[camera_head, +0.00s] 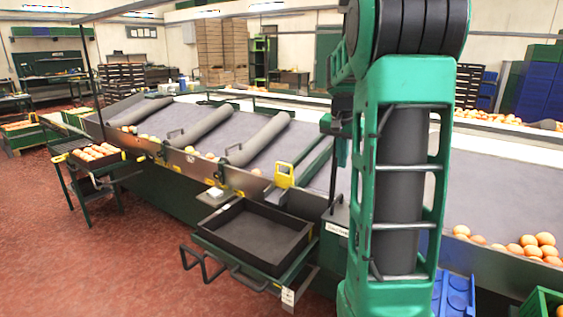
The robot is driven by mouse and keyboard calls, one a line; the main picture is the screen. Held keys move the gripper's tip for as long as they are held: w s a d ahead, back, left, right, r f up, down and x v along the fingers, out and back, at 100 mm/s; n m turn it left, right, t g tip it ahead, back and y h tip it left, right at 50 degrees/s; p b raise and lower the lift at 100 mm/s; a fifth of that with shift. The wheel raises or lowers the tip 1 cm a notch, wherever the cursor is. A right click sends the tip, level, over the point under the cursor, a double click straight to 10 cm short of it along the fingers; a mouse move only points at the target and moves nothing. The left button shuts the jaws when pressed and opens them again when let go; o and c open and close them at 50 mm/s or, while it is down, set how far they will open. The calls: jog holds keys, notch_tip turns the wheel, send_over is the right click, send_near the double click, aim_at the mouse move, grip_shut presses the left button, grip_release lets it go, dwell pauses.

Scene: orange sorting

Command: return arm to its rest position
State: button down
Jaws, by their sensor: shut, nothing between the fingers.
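My arm (402,180) stands large in the right half of the view, a green frame around a dark core, with its black joint at the top. A further green part of the arm shows just left of that joint. My gripper (341,150) points down behind the upright link, partly hidden by it. It is shut, and I see nothing held in it. It hangs in front of the sloped grey sorting table (235,130).
A black empty tray (256,236) sits on a green stand at the table's front. Oranges (530,245) lie at the lower right, near a blue crate (455,293). A tray of oranges (95,152) stands at left. The red floor (90,260) is open at front left.

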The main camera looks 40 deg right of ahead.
jog(key=s+a+f+n+y, duration=0.1)
jog(key=s+a+f+n, duration=0.1)
jog(key=s+a, duration=0.5)
jog(key=s+a+f+n+g+y, duration=0.1)
jog(key=s+a+f+n, duration=0.2)
jog(key=s+a, duration=0.5)
jog(key=s+a+f+n+y, duration=0.1)
jog(key=s+a+f+n, duration=0.1)
jog(key=s+a+f, duration=0.3)
jog(key=s+a, duration=0.3)
jog(key=a, duration=0.4)
jog(key=shift+n, duration=0.4)
jog(key=shift+a, duration=0.1)
jog(key=shift+w+f+g, duration=0.3)
jog(key=shift+w, duration=0.4)
